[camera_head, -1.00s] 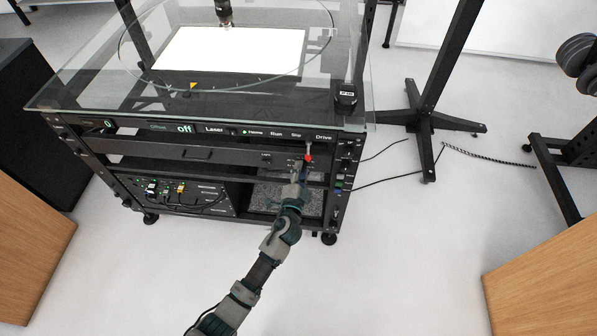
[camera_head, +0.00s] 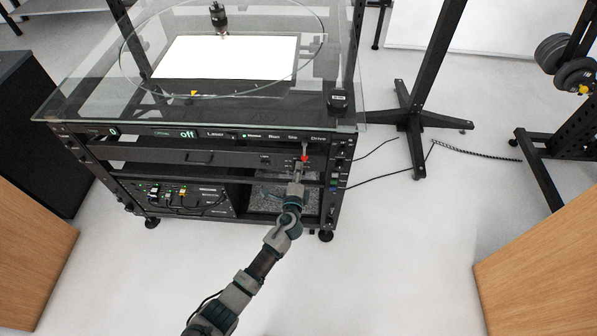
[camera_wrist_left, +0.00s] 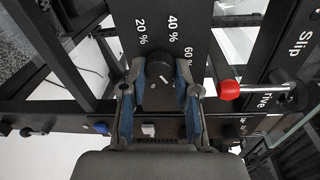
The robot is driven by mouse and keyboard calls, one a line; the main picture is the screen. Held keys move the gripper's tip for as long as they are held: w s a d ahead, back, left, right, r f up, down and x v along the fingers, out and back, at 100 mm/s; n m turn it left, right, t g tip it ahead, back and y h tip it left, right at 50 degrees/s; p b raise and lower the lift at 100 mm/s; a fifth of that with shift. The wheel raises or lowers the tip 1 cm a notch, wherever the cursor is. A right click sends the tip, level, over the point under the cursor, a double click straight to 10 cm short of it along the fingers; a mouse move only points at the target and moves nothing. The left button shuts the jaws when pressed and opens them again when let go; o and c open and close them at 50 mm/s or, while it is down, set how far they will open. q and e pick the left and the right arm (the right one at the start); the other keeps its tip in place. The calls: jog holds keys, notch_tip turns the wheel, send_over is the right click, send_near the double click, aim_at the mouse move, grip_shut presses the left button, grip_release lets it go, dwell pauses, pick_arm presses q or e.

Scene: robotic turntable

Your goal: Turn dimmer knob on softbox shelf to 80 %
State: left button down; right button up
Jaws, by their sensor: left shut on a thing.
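The dimmer knob (camera_wrist_left: 158,70) is a round black knob on a dark panel in the left wrist view. White marks for 20 %, 40 % and 60 % (camera_wrist_left: 188,56) show around it; no 80 % mark is visible. A small pale mark shows on the knob, but its exact setting is hard to read. My left gripper (camera_wrist_left: 160,92) has its blue-padded fingers on both sides of the knob, shut on it. In the head view my left gripper (camera_head: 297,170) is at the right front of the rack, where the knob is hidden or too small to see. My right gripper is out of view.
A red-tipped lever (camera_wrist_left: 230,89) sticks out right beside the fingers; it also shows in the head view (camera_head: 304,158). The glass turntable top (camera_head: 100,104) overhangs the rack. A black stand (camera_head: 418,125) is at right, wooden blocks (camera_head: 545,275) at both sides.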

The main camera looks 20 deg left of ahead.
pick_arm(q)
jog(key=shift+s+a+f, duration=0.1)
jog(key=shift+a+f, duration=0.25)
jog(key=shift+a, duration=0.1)
jog(key=c, duration=0.9)
grip_release()
jog(key=shift+o, duration=0.2)
jog(key=shift+r, duration=0.1)
jog(key=v, duration=1.1)
jog(key=shift+s, duration=0.35)
jog(key=shift+d, duration=0.15)
